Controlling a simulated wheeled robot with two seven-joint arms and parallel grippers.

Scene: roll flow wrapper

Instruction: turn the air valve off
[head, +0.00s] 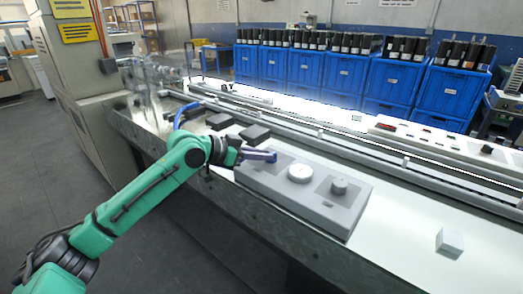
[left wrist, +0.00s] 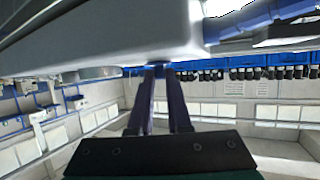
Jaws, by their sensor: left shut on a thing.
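The grey control box (head: 325,217) lies on the bench in the head view, with a white round knob (head: 300,173) in its middle and a grey knob (head: 340,187) on its right plate. My left gripper (head: 268,156) is over the left part of the box, its purple fingers low at the surface. In the left wrist view the gripper (left wrist: 159,74) has its fingers close together, with a small blue piece (left wrist: 160,71) between the tips. This appears to be the air valve's handle; the fingers hide most of it, so its angle cannot be told. My right gripper is not in view.
Two dark blocks (head: 255,133) lie left of the box. A small white block (head: 450,241) stands on the bench at the right. A conveyor rail (head: 405,162) runs behind, with blue crates (head: 340,72) beyond. The bench between the box and the white block is clear.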

